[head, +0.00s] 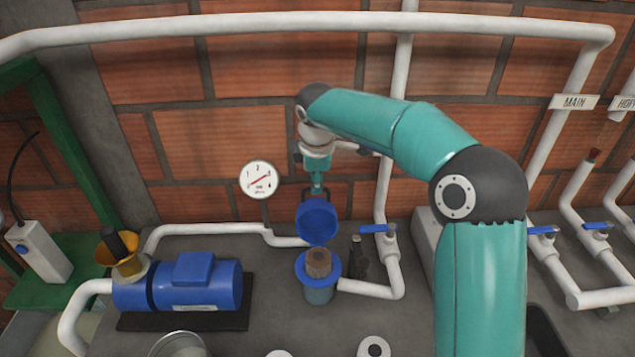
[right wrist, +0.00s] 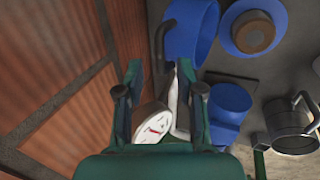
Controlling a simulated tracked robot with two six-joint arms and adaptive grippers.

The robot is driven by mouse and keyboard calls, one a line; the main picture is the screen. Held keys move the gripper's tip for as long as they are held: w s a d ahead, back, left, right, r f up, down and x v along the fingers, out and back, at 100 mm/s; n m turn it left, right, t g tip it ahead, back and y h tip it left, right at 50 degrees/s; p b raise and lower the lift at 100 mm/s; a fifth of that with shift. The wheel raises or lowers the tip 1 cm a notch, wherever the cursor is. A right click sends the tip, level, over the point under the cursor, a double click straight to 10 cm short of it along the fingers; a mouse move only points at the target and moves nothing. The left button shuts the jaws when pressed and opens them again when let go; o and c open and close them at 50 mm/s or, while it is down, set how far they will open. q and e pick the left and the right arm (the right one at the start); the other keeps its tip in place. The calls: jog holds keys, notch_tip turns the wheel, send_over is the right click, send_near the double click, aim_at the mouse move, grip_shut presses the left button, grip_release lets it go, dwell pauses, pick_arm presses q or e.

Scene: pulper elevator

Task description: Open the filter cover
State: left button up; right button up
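The blue filter cover (head: 317,222) stands tilted up, apart from the mouth of the filter housing (head: 319,291), with its hollow underside toward the head camera. The housing has a blue rim, and a brown filter element (head: 319,262) shows in it. My right gripper (head: 317,188) is just above and behind the raised cover. In the right wrist view its two fingers (right wrist: 160,72) are spread apart. The cover (right wrist: 195,32) and its dark curved handle (right wrist: 160,45) lie just beyond the fingertips; I cannot tell whether they touch. My left gripper is not in view.
A pressure gauge (head: 258,179) stands left of the cover. A blue pump (head: 195,285) sits further left. A blue-handled valve (head: 378,229) and white pipes are right of the housing. A brick wall (head: 240,130) is close behind my right gripper.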

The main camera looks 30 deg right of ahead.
jog(key=shift+x, duration=1.4)
grip_shut()
